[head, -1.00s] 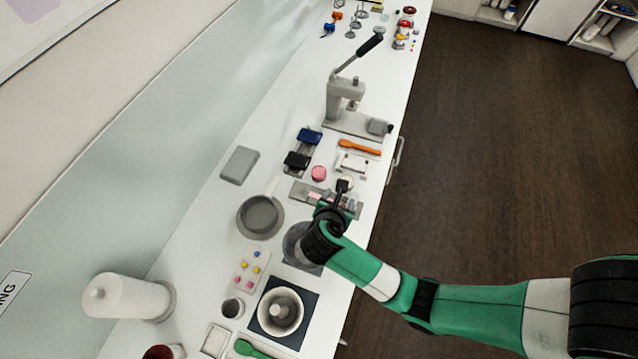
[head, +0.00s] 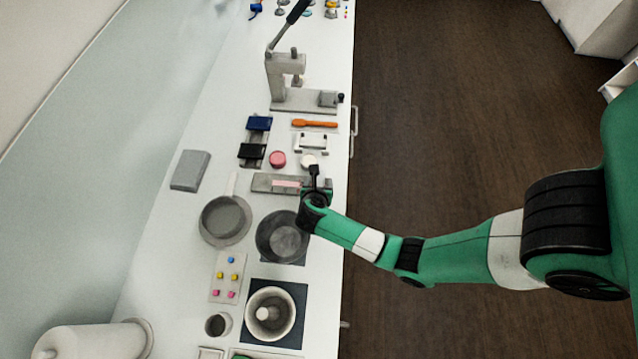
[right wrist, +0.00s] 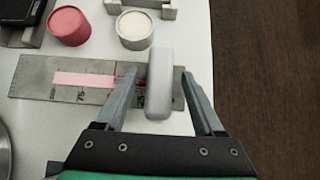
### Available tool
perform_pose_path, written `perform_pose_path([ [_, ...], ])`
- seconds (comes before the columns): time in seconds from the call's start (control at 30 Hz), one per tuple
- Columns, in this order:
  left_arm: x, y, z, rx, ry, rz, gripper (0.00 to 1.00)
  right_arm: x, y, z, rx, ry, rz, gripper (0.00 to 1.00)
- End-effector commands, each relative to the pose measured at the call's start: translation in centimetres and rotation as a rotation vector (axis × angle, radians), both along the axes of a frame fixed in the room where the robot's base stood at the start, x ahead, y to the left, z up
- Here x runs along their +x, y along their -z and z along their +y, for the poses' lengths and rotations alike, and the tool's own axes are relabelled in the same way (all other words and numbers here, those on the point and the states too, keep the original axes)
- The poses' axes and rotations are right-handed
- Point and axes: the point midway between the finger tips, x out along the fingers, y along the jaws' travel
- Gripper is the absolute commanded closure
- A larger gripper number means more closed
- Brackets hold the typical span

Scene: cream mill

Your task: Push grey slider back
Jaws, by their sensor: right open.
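The grey slider (right wrist: 160,84) is a rounded upright block near the right end of a flat grey plate (right wrist: 38,72) with scale marks and a pink strip (right wrist: 82,80). The plate (head: 263,183) also shows in the head view, where my right gripper (head: 317,180) is over its right end and hides the slider. In the right wrist view, my right gripper (right wrist: 159,78) is open, with one finger on each side of the slider. Gaps show between the fingers and the slider; whether either finger touches it is unclear. My left gripper is not in view.
Beyond the plate are a pink round container (head: 277,159) and a cream-white one (head: 309,161). A lever press (head: 284,80) stands farther back. The counter's right edge is close to the plate.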

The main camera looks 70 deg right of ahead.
Motion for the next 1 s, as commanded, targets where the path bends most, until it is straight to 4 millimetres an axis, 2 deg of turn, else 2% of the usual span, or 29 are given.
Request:
perform_pose_path([
  [0.33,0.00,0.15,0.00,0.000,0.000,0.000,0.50,0.12,0.44,-0.48,0.000,-0.001,-0.001,0.32],
  [0.7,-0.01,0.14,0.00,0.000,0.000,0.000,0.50,0.12,0.42,-0.46,-0.001,-0.001,-0.001,0.98],
  [1.0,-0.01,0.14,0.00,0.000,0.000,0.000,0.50,0.12,0.40,-0.46,-0.001,0.000,-0.002,1.00],
])
